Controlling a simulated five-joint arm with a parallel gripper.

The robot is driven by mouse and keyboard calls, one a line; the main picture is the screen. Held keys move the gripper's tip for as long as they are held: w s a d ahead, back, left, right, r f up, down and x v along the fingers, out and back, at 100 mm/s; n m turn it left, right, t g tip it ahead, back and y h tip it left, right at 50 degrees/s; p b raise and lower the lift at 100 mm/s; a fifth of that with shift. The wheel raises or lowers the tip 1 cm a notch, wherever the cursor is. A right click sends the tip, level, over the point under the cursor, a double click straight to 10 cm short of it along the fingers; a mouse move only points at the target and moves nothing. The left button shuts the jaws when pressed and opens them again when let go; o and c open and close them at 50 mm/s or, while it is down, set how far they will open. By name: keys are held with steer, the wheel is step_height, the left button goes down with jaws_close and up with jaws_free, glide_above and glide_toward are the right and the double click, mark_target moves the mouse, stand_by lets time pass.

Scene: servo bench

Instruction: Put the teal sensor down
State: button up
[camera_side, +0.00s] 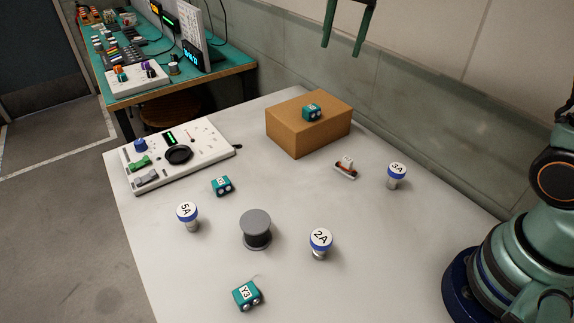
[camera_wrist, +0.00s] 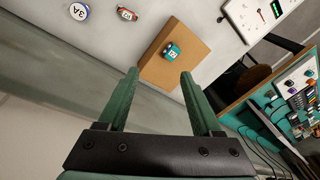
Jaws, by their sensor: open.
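A teal sensor (camera_side: 312,112) with a white label sits on top of a brown cardboard box (camera_side: 310,138) at the back of the table; it also shows in the wrist view (camera_wrist: 171,51). A second teal sensor (camera_side: 222,186) lies on the table near the white panel. A third teal sensor (camera_side: 247,295), labelled Y3, lies near the front edge. My gripper (camera_side: 343,50) is high above and behind the box, open and empty. In the wrist view its two green fingers (camera_wrist: 160,72) stand apart, with the box beyond them.
The table (camera_side: 290,205) also holds a grey spool (camera_side: 256,229), blue-topped knobs 5A (camera_side: 187,216), 2A (camera_side: 320,243) and 3A (camera_side: 396,175), a small red-and-white part (camera_side: 345,168), and a white control panel (camera_side: 175,155). A wall runs along the back.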

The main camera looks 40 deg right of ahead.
steer(key=s+f+n+t, duration=0.3)
steer(key=s+n, duration=0.8)
steer(key=s, duration=0.6)
steer(key=shift+f, duration=0.55)
steer(key=shift+s+a, duration=0.1)
